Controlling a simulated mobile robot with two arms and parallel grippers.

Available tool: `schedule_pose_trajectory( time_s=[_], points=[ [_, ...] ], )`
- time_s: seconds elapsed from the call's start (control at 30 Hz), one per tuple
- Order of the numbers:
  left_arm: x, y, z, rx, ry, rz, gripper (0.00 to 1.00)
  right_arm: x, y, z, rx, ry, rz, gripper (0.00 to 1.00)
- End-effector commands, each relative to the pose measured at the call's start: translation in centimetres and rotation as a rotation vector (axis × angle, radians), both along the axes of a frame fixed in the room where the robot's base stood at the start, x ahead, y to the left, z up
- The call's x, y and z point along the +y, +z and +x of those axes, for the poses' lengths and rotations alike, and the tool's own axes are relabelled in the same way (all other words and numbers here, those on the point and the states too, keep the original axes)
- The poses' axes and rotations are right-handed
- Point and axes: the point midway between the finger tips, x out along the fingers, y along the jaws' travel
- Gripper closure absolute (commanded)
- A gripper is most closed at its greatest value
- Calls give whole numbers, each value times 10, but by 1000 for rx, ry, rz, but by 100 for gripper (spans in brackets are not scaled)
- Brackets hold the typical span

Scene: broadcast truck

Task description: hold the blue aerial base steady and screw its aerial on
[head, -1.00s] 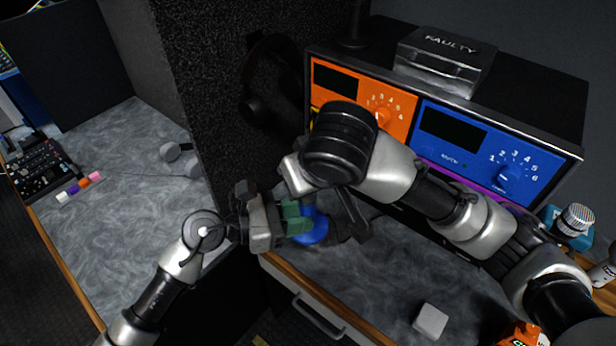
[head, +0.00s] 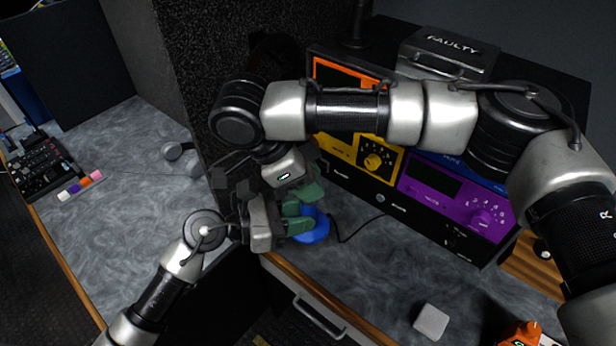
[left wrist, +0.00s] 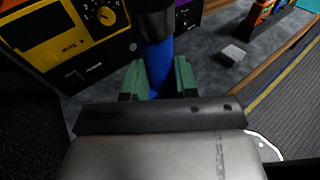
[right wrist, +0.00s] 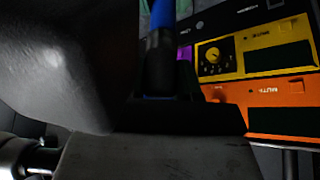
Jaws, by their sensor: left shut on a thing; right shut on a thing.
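The blue aerial base (head: 314,232) stands on the grey worktop, its round foot flat and its post upright. My left gripper (head: 300,217), with green fingers, is shut around the post; the post (left wrist: 158,68) shows between those fingers in the left wrist view. The dark aerial (left wrist: 150,20) sits at the top of the post in that view. My right gripper (head: 310,182) is just above the left one, shut on the aerial. In the right wrist view the black aerial (right wrist: 158,65) is in line with the blue post (right wrist: 162,14). Whether the thread is engaged cannot be seen.
A rack with orange, yellow (head: 372,160), purple (head: 455,200) and blue units stands behind, partly covered by my right arm. A grey box marked FAULTY (head: 445,55) lies on top. A black cable (head: 360,232) runs by the base. A white block (head: 431,321) lies at front right.

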Motion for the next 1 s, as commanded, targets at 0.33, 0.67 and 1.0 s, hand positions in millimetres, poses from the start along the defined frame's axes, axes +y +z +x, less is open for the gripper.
schedule_pose_trajectory(
  time_s=[0.33,0.67,1.0],
  points=[
    [-2,1,-2,-2,-8,-3,100,1,0,1,-7,-156,5,90],
    [-1,1,-1,-2,-5,-4,100,0,0,1,-5,-154,3,43],
    [-1,2,-1,-2,-2,-3,100,0,16,1,-9,-153,2,43]
  ],
)
